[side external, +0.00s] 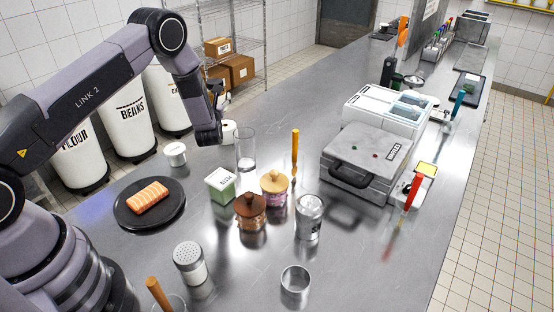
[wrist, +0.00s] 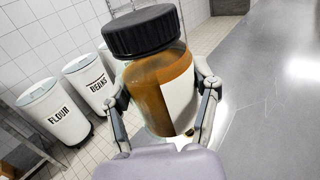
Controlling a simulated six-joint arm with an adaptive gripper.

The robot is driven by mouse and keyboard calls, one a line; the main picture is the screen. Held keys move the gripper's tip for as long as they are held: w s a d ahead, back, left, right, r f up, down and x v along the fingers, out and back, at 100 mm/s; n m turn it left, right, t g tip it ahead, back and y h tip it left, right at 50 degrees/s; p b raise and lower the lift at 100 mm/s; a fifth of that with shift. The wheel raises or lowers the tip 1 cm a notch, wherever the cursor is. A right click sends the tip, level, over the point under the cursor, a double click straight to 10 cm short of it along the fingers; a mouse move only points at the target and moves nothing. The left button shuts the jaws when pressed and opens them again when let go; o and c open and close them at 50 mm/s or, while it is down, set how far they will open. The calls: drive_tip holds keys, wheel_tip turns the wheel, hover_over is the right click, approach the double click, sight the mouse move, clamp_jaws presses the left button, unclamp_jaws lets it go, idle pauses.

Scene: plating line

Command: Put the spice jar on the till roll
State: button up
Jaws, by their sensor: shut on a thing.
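The spice jar (wrist: 158,75) is a clear jar with a black lid, orange-brown contents and a white label. My gripper (wrist: 165,95) is shut on it, one finger on each side, and holds it slightly tilted in the wrist view. In the side view my gripper (side external: 215,100) is above the far left part of the counter, and the jar is mostly hidden there. Two small white cylinders stand on the counter: one (side external: 229,132) just right of and below my gripper, partly covered by it, and one (side external: 175,154) to its left. I cannot tell which is the till roll.
A green-and-white box (side external: 220,186), wooden-lidded jars (side external: 251,212) and a dark plate (side external: 130,218) with salmon are nearer. A grey press (side external: 366,160) stands right. White bins (side external: 125,110) stand beyond the counter.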

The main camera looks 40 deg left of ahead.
drive_tip(key=w+f, duration=0.2)
drive_tip(key=f, duration=0.1)
drive_tip(key=shift+w+a+f, duration=0.2)
drive_tip(key=shift+w+a, duration=0.2)
drive_tip(key=shift+f, duration=1.55)
drive_tip(key=shift+f, duration=0.1)
drive_tip(key=o, duration=1.2)
drive_tip(key=shift+o, duration=0.2)
